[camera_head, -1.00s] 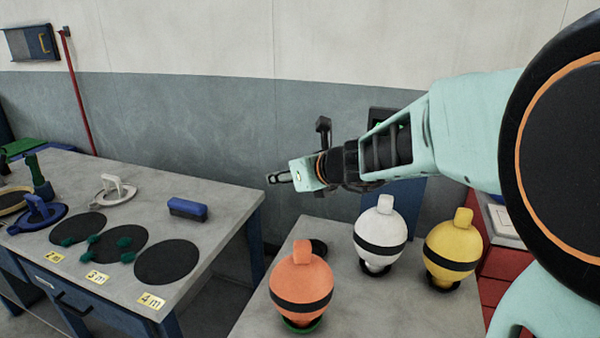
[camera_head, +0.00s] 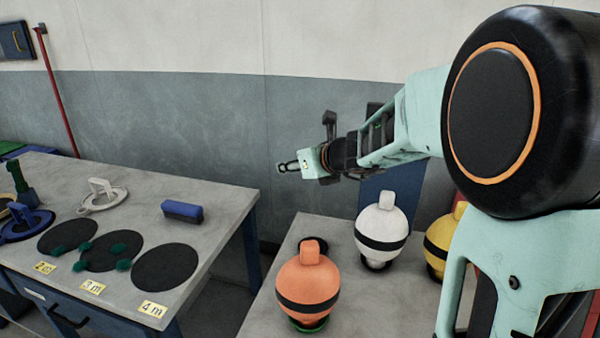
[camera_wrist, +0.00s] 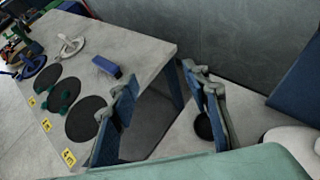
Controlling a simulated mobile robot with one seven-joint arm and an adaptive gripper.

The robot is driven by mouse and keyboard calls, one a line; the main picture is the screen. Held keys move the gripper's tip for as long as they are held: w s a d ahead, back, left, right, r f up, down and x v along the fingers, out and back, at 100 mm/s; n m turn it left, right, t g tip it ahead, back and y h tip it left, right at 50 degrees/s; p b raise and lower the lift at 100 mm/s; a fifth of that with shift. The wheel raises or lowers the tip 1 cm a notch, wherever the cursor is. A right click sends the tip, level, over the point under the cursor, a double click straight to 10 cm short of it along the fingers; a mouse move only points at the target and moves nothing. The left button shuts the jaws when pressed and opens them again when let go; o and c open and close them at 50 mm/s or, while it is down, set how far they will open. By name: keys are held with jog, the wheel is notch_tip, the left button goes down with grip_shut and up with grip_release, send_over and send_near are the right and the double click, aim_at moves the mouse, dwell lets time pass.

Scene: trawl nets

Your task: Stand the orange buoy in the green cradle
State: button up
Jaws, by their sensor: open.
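The orange buoy (camera_head: 306,279) stands upright on the right-hand table in the head view, its tab on top and a black band around it. The green cradle (camera_head: 310,327) shows as a rim under its base. The buoy appears seated in it, though most of the cradle is hidden. My gripper (camera_head: 284,167) is raised above and behind the buoy, apart from it. Both fingers show spread and empty in the wrist view (camera_wrist: 160,78). The orange buoy is not visible in the wrist view.
A white buoy (camera_head: 381,222) and a partly hidden yellow buoy (camera_head: 439,243) stand to the right. An empty-looking black ring (camera_head: 314,243) lies behind the orange buoy. The left table (camera_head: 215,228) holds black discs, green pieces and a blue block (camera_head: 183,211). A gap separates the tables.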

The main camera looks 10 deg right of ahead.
jog(key=w+d+f, duration=0.6)
jog(key=w+f, duration=0.1)
jog(key=f, duration=0.2)
jog(key=shift+w+b, duration=0.3)
jog(key=shift+w, duration=0.1)
